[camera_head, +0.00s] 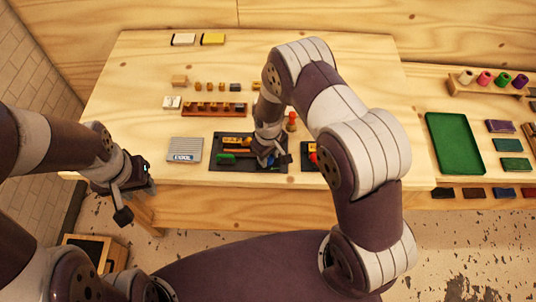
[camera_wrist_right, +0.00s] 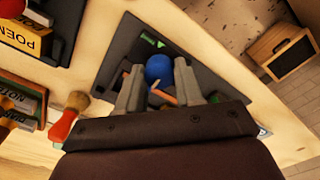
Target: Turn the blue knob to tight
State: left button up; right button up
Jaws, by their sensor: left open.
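The blue knob (camera_wrist_right: 158,69) is round and shows in the right wrist view on a dark board (camera_wrist_right: 205,85). The fingers of my right gripper (camera_wrist_right: 160,88) stand apart, one on each side of the knob near their tips; contact cannot be told. A small orange piece (camera_wrist_right: 162,97) shows between the fingers. In the head view my right gripper (camera_head: 268,152) is over the right part of the dark board (camera_head: 222,138), and the knob is hidden there. My left gripper (camera_head: 130,190) is open and empty, off the table's front left edge.
A grey block marked COOL (camera_head: 185,150) lies left of the board. A brown rack (camera_head: 214,109) with several small pieces lies behind it. A green tray (camera_head: 454,143) lies farther right.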

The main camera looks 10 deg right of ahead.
jog(key=shift+c, duration=0.6)
